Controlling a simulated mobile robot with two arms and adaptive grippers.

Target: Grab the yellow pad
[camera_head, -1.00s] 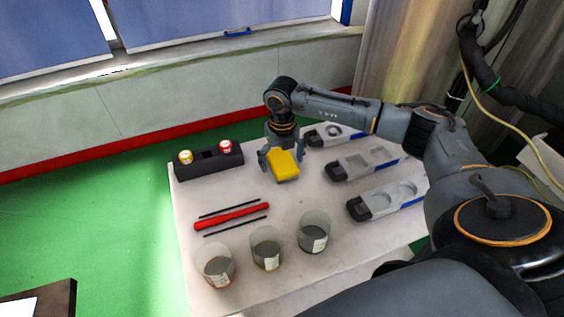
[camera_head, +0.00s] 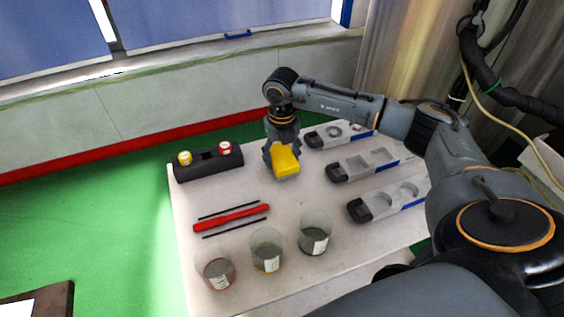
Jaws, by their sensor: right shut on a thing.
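The yellow pad (camera_head: 286,161) is a small yellow block near the back middle of the white table (camera_head: 300,197). My right gripper (camera_head: 274,154) reaches down to it from above and behind. It is shut on the pad, with the fingers at the pad's sides. The pad looks slightly tilted, and I cannot tell for sure whether it is clear of the table. My left gripper does not show.
A black holder (camera_head: 208,166) with a yellow-topped and a red-topped container stands at back left. A red bar (camera_head: 231,217) lies between two black sticks. Several clear beakers (camera_head: 267,250) stand in front. Grey moulds (camera_head: 370,163) are at the right.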

